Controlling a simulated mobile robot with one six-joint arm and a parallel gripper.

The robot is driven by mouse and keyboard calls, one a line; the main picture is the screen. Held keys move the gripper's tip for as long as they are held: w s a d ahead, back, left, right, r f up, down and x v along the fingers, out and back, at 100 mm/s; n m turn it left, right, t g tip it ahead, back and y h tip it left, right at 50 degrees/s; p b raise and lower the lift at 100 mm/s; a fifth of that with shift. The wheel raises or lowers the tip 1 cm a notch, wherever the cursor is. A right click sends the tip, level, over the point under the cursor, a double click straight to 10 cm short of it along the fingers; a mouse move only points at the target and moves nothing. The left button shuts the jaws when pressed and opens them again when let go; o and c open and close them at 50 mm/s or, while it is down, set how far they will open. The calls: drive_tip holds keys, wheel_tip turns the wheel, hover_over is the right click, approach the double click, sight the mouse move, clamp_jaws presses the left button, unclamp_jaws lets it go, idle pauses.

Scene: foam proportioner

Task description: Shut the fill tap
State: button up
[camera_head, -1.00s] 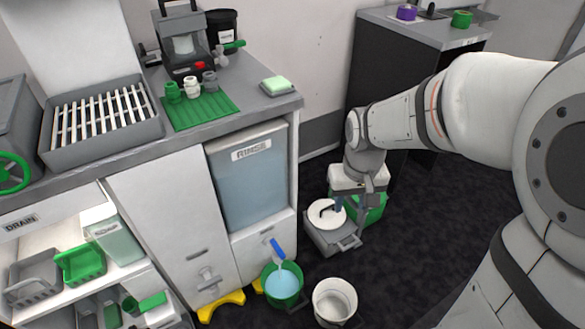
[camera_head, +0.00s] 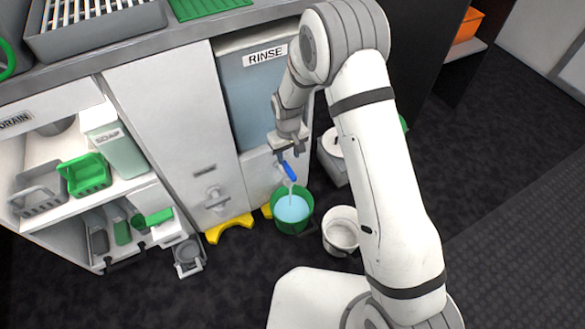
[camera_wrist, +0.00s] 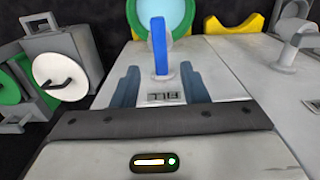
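The fill tap's blue lever (camera_head: 289,172) is on the front of the cabinet below the rinse tank (camera_head: 254,100). In the wrist view the blue lever (camera_wrist: 158,46) stands out from its mount, behind a FILL label (camera_wrist: 163,97) seen upside down. A pale streak runs from below the tap to a green bucket (camera_head: 294,229) holding light blue liquid. My gripper (camera_head: 283,152) is just above the lever. In the wrist view my gripper (camera_wrist: 161,88) is open, its fingers apart to either side of the lever's line.
A white bucket (camera_head: 341,234) stands right of the green one. A grey tap (camera_wrist: 290,45) sits on the neighbouring panel. Yellow feet (camera_head: 229,228) stick out at floor level.

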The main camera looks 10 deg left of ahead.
sight(289, 169)
wheel_tip(289, 169, down, 7)
drive_tip(key=shift+r+b, duration=0.1)
drive_tip(key=shift+b, duration=1.1)
drive_tip(key=shift+c, duration=0.3)
